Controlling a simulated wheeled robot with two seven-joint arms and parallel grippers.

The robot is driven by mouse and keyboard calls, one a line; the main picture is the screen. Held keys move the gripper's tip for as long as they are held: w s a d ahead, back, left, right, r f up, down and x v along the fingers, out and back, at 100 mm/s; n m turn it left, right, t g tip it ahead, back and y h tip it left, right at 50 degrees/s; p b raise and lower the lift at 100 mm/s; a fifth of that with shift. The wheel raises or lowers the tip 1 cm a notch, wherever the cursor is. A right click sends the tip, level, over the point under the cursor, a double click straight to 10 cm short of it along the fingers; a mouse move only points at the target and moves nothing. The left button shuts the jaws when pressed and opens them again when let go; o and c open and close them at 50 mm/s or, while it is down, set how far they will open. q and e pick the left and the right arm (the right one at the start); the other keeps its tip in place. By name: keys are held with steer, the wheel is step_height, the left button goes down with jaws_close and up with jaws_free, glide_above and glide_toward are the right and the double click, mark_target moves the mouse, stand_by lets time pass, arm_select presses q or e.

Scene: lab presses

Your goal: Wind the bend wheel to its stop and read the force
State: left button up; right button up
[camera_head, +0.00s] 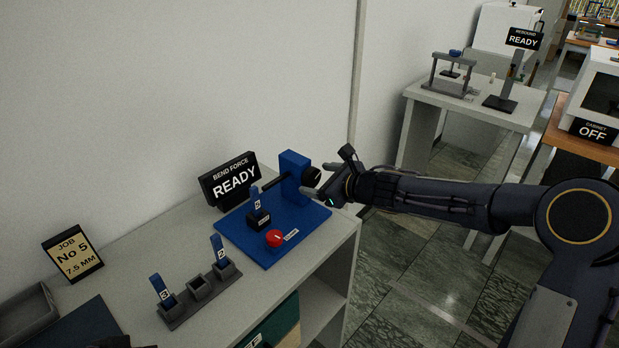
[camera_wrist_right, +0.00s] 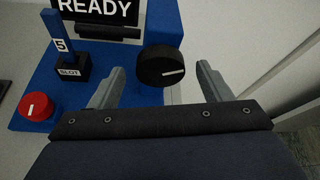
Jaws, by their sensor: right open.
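The bend wheel is a black round knob (camera_wrist_right: 161,66) with a white index line, on the blue bend-force press; it shows in the head view too (camera_head: 312,175). My right gripper (camera_head: 334,178) is open at the wheel. In the wrist view its fingers stand on either side of the wheel, with gaps. A blue strip marked 5 (camera_wrist_right: 60,40) stands upright in the black slot block (camera_wrist_right: 70,68). The display (camera_head: 231,181) reads BEND FORCE READY. A red knob (camera_head: 275,238) sits at the press's front. A dark shape, possibly my left gripper (camera_head: 122,341), is cut off at the bottom edge.
A job card (camera_head: 72,252) reads No 5, 7.5 MM. A grey rack (camera_head: 198,288) holds two blue strips, with its middle socket empty. A grey tray (camera_head: 25,318) stands at the left. The wall is close behind the bench; open floor lies right of it.

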mark_target(314, 178)
steer(key=shift+x, duration=2.1)
steer(key=c, duration=1)
steer(key=m+p, duration=0.1)
steer(key=p, duration=0.2)
steer(key=m+g+p, duration=0.1)
steer(key=p, duration=0.2)
steer(key=shift+r+y, duration=0.35)
steer(key=shift+y, duration=0.05)
steer(key=shift+f+m+p, duration=0.1)
steer(key=shift+m+p, duration=0.2)
steer(key=shift+p, duration=0.35)
steer(key=shift+f+y, duration=0.2)
steer(key=shift+y, duration=0.2)
